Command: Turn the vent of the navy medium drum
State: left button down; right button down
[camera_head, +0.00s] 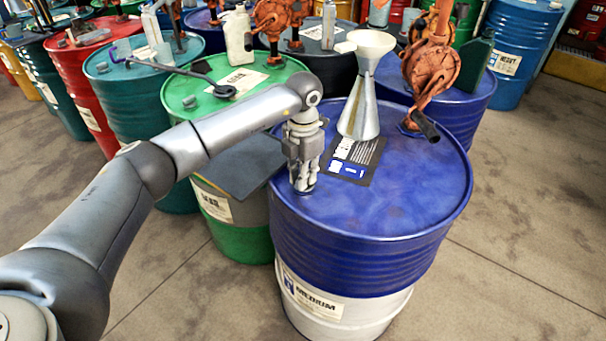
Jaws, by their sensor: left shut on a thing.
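The navy medium drum (415,205) stands upright in front of me, with a "MEDIUM" label (312,300) low on its side. My left gripper (304,183) points straight down at the left part of its lid, close to the rim. Its fingers are shut on the vent, which they almost wholly hide at the lid surface. How far the vent is turned cannot be told. My right gripper is not in view.
A metal funnel (360,112) stands on the lid behind a dark label card (352,163). A rusty orange hand pump (430,68) rises at the lid's back right. A green drum (222,212) stands close on the left. The lid's front is clear.

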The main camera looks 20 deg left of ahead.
pick_arm(q)
jog(key=n, duration=0.8)
jog(key=shift+d+n+b, duration=0.1)
jog(key=shift+n+b, duration=0.3)
jog(key=n, duration=0.4)
jog(key=shift+w+d+n, duration=0.1)
jog(key=shift+n, duration=2.1)
jog(key=c, duration=1.4)
grip_release()
jog(key=shift+c, duration=0.2)
jog(key=shift+r, duration=0.15)
notch_tip(320, 180, up, 12)
